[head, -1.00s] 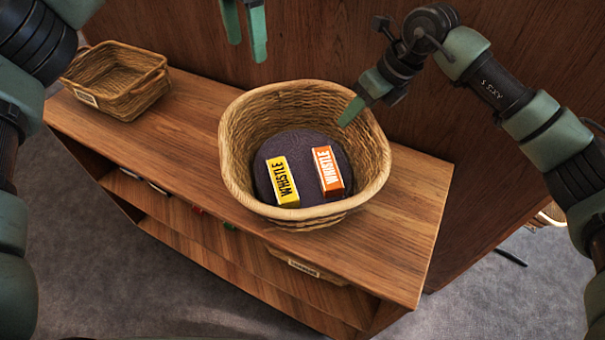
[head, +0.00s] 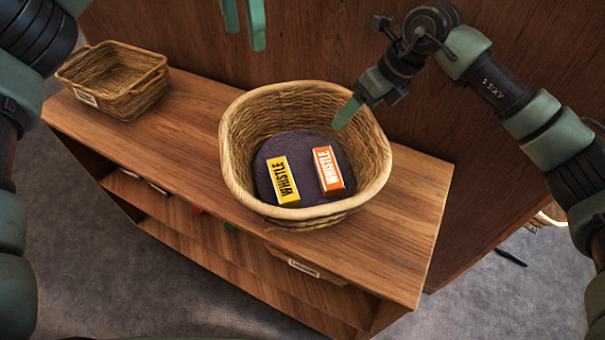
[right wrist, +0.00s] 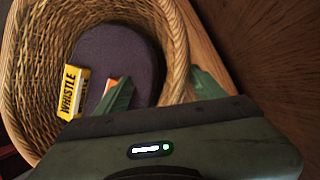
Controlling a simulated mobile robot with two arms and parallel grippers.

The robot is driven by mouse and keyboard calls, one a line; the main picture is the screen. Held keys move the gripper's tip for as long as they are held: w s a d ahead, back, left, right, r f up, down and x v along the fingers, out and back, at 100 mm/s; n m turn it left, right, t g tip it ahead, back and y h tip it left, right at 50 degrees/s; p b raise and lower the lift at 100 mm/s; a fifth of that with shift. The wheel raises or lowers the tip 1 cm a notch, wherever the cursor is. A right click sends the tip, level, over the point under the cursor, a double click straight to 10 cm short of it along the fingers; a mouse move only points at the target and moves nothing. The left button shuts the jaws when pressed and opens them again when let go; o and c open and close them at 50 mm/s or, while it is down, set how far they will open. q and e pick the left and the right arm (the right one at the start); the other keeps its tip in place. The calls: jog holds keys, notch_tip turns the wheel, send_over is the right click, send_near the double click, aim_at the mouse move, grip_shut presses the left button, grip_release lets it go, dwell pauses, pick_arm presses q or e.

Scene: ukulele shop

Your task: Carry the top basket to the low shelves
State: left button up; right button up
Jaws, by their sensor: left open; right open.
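A round wicker basket (head: 237,185) stands upright on top of a wooden shelf unit (head: 405,240). Inside, on a dark round pad, lie a yellow WHISTLE box (head: 283,182) and an orange WHISTLE box (head: 328,171). My right gripper (head: 347,112) is open at the basket's back right rim. In the right wrist view the basket rim (right wrist: 178,60) passes between its fingers, one inside and one outside; I cannot tell whether they touch it. My left gripper (head: 243,20) is open and empty, behind the basket at the top edge, partly cut off.
A rectangular wicker basket (head: 118,82) with a label stands at the left end of the top. Another labelled basket (head: 305,268) sits on a shelf below, mostly hidden. A dark wood panel (head: 300,45) rises behind. Grey carpet (head: 120,265) lies clear in front.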

jog(key=v, duration=1.1)
jog(key=shift+d+r, duration=0.2)
jog(key=shift+r, duration=0.15)
jog(key=shift+s, duration=0.1)
